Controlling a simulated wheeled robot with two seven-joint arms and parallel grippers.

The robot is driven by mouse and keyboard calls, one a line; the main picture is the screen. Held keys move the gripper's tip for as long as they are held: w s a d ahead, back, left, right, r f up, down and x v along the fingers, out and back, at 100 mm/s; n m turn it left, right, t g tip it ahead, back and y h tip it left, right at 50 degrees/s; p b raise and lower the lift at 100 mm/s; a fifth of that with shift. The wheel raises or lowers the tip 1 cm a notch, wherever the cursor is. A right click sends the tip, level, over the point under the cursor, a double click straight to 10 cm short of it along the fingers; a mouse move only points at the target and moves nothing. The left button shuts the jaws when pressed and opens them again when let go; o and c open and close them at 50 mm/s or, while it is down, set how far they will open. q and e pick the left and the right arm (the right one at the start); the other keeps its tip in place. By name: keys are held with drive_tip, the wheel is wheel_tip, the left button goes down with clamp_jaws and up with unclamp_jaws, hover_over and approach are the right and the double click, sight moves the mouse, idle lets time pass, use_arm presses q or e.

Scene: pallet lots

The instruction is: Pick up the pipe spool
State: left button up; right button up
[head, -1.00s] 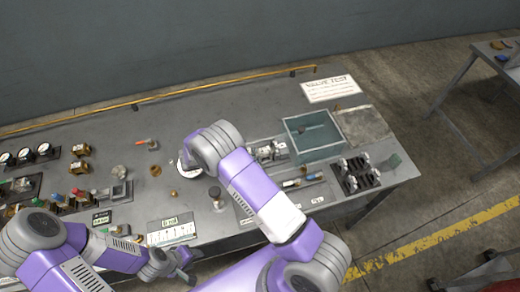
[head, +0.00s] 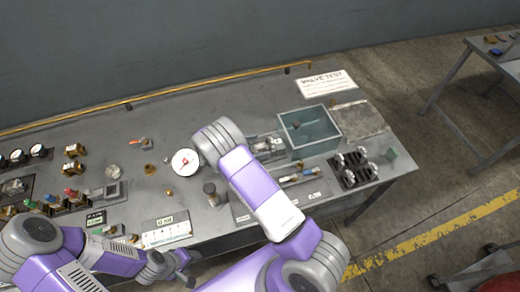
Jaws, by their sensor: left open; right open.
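I cannot single out the pipe spool with certainty. A pale grey metal piece (head: 267,146) lies on the bench left of the teal bin, partly behind my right arm, and its exact shape is unclear. A small dark upright cylinder (head: 211,192) stands nearer the front edge. My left gripper (head: 186,270) is low in the head view at the bench's front edge, open and apart from these things. My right arm reaches over the bench middle; its gripper is hidden behind its own rounded wrist.
A teal open bin (head: 333,143) holds a small dark item. A black rack (head: 352,181) with several pale fittings is at the right. A white dial gauge (head: 184,163) lies left of my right wrist. Coloured valves (head: 70,195) are at the left. The back middle of the bench (head: 220,105) is clear.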

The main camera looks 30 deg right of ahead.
drive_tip(key=c, duration=1.5)
